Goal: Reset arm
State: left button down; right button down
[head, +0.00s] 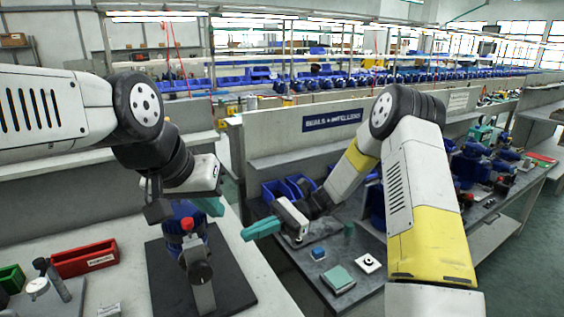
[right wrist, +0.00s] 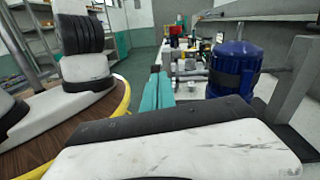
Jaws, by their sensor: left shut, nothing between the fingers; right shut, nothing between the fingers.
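My left gripper (head: 209,206) has teal fingers and is shut and empty. It hangs at the left, just above and beside a blue pump with a red cap (head: 187,225) on a dark mat (head: 235,285). My right gripper (head: 262,229) also has teal fingers and is shut and empty, over the gap between the left table and the dark bench. Its shut fingers show in the right wrist view (right wrist: 158,92), left of a blue motor (right wrist: 233,70). My left arm partly hides the pump on the mat.
A red bin (head: 85,259) and a green bin (head: 12,278) sit on the left table. The dark bench (head: 310,265) holds blue bins (head: 283,190), a teal block (head: 338,279) and a white piece (head: 369,262). A low partition (head: 290,150) stands behind it.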

jog(key=s+d+r+n+t+h, duration=0.3)
jog(key=d+r+t+h, duration=0.1)
jog(key=d, duration=0.3)
jog(key=s+d+r+n+t+h, duration=0.3)
jog(key=s+d+r+t+h, duration=0.1)
jog(key=d+t, duration=0.3)
jog(key=s+d+r+n+t+h, duration=0.3)
jog(key=d+r+t+h, duration=0.1)
jog(key=d, duration=0.5)
notch_tip(320, 180, up, 3)
jog(key=shift+s+d+f+n+t, duration=0.2)
jog(key=shift+s+n+t, duration=0.2)
jog(key=shift+t, duration=0.4)
jog(key=c, duration=2.1)
grip_release()
